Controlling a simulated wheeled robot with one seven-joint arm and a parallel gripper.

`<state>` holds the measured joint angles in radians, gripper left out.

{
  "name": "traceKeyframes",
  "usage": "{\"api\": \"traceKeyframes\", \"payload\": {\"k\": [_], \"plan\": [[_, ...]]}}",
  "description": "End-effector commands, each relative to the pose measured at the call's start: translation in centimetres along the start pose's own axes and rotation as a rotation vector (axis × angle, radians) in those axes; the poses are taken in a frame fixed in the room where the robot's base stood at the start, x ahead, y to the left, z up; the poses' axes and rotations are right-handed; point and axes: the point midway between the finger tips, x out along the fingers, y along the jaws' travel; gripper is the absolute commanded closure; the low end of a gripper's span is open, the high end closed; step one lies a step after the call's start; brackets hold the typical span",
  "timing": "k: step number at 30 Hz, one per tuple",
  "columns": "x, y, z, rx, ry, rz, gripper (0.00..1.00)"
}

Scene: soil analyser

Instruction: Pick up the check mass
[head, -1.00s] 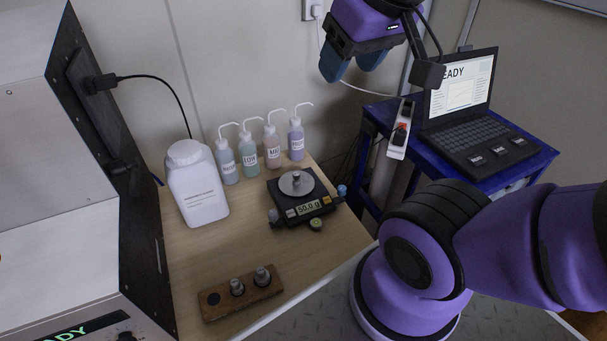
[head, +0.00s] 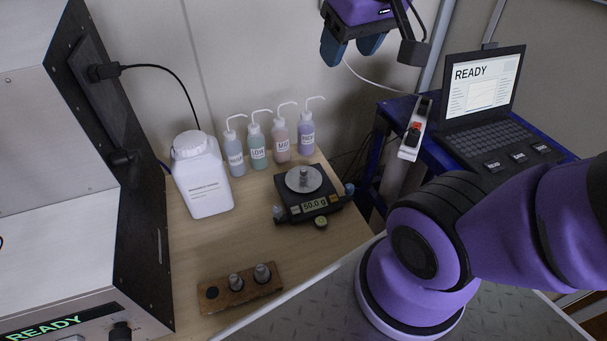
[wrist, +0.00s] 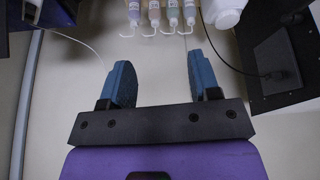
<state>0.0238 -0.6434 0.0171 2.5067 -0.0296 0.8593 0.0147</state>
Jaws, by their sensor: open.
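The check mass (head: 304,175) looks like a small grey metal knobbed cylinder. It stands upright on the round pan of the black balance (head: 291,211), whose display reads 50.0 g. My gripper (head: 353,54) is at the top of the head view, well above and behind the balance, and touches nothing. Its two blue fingers are apart and empty. In the wrist view my gripper (wrist: 158,62) is also open, with bare wall between its fingers. The check mass is not visible in the wrist view.
A wooden block (head: 222,297) at the front holds two grey weights and one empty hole. Several wash bottles (head: 257,148) and a white jug (head: 205,185) stand behind and left of the balance. The black-sided analyser (head: 95,130) is left. A laptop (head: 487,100) sits on a blue stand at right.

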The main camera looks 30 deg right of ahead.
Motion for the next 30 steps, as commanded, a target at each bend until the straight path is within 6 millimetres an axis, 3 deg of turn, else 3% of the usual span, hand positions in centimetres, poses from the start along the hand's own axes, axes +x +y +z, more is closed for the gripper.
{"api": "traceKeyframes", "payload": {"k": [5, 11, 21, 30], "plan": [[1.8, 0.4, -1.8, -0.002, -0.032, 0.021, 0.43], [5.6, 1.2, -4.6, -0.008, -0.087, 0.053, 0.43], [14.4, 2.9, -8.6, -0.034, -0.186, 0.083, 0.43], [23.6, 4.3, -10.0, -0.055, -0.271, 0.072, 0.43]]}}
